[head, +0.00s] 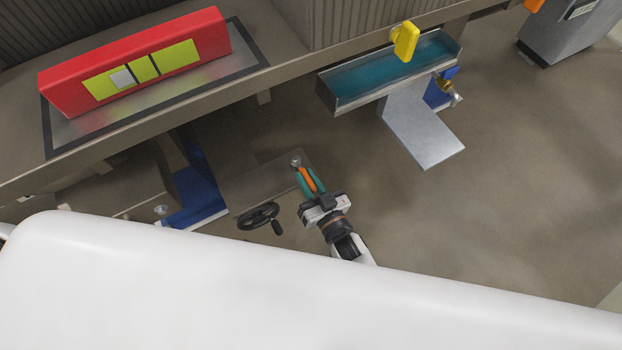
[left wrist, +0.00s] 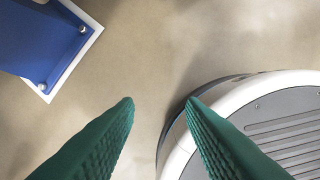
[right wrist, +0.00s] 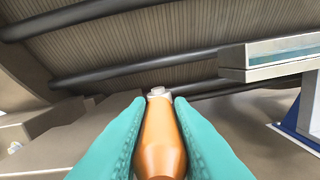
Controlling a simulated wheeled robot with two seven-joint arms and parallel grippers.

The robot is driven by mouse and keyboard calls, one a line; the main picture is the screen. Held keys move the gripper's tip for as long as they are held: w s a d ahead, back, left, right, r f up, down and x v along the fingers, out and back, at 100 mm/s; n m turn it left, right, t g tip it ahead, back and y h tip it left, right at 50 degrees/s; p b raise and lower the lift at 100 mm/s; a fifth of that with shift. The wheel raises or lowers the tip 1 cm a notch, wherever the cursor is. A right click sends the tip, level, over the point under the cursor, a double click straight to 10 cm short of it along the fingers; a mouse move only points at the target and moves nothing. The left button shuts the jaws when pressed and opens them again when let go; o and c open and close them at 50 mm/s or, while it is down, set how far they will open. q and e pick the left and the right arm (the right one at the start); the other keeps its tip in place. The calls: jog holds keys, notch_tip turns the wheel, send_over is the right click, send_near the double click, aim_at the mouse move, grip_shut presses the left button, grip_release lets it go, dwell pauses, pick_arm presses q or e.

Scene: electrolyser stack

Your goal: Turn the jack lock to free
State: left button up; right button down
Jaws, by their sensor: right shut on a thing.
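The jack lock shows as an orange handle (head: 308,179) with a round grey pivot (head: 296,161) at its far end, on a grey-brown plate below the bench. My right gripper (head: 310,184) is shut on the orange handle, its teal fingers on both sides. In the right wrist view the orange handle (right wrist: 160,138) lies between the two teal fingers, with a pale end piece beyond it. My left gripper (left wrist: 160,102) is open and empty, its green fingers apart above the floor. It is hidden in the head view.
A black handwheel (head: 258,216) with a crank grip sits left of the right gripper. A blue foot (head: 195,203) stands farther left. A tray with teal liquid (head: 350,84) and a yellow handle (head: 405,41) are at the upper right. Open floor (head: 500,190) lies right.

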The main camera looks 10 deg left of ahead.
jog(key=c, duration=1.3)
grip_release()
pick_arm(q)
jog(key=shift+s+f, duration=0.15)
jog(key=shift+s, duration=0.15)
jog(key=shift+w, duration=0.1)
pick_arm(e)
jog(key=shift+s, duration=0.1)
jog(key=shift+s+d, duration=0.25)
jog(key=shift+s, duration=0.05)
pick_arm(q)
jog(key=s+f, duration=0.1)
jog(key=s+f+p, duration=0.1)
jog(key=s+f, duration=0.1)
jog(key=f, duration=0.1)
jog(key=shift+a+f+p, duration=0.1)
jog(key=shift+a+p, duration=0.15)
jog(key=shift+p, duration=0.1)
pick_arm(e)
jog(key=v, duration=1.1)
jog(key=shift+d, duration=0.1)
